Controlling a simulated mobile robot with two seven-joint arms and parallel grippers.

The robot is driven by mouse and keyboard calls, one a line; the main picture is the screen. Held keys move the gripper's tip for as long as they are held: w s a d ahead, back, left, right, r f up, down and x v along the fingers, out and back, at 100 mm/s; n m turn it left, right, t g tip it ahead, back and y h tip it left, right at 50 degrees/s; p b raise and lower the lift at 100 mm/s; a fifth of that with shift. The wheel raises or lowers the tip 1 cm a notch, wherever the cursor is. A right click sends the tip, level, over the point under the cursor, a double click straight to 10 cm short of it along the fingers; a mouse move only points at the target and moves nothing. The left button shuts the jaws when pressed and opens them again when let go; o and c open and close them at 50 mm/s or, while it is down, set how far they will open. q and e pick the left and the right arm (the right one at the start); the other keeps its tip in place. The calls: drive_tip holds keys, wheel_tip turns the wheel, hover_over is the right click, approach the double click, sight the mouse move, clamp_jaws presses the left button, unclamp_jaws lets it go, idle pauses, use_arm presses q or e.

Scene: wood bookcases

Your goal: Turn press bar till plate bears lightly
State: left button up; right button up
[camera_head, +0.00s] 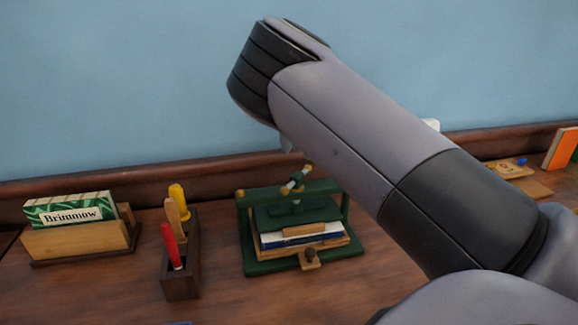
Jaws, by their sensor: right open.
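A small green press (246,222) stands on the wooden surface in the middle. The green plate (275,217) lies under the crosspiece, above a stack with a wooden block (304,230) and a white and blue book (272,240). I cannot tell whether the plate touches the stack. My right arm comes in from the right above the press. My right gripper (287,144) is mostly hidden behind the arm; only a small pale part shows, apart from the bar. My left gripper is not in view.
A wooden holder (80,241) with green "Brinmow" packets stands at the left. A dark wooden box (180,283) with red- and yellow-handled tools is left of the press. A tray (509,170) and an orange item (561,148) are at the far right.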

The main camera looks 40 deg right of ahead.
sight(297, 174)
drive_tip(key=shift+w+a+f, duration=0.1)
drive_tip(key=shift+a+f, duration=0.05)
drive_tip(key=shift+f, duration=0.05)
wheel_tip(297, 174, down, 6)
drive_tip(key=shift+f+p, duration=0.25)
drive_tip(key=shift+p, duration=0.2)
clamp_jaws()
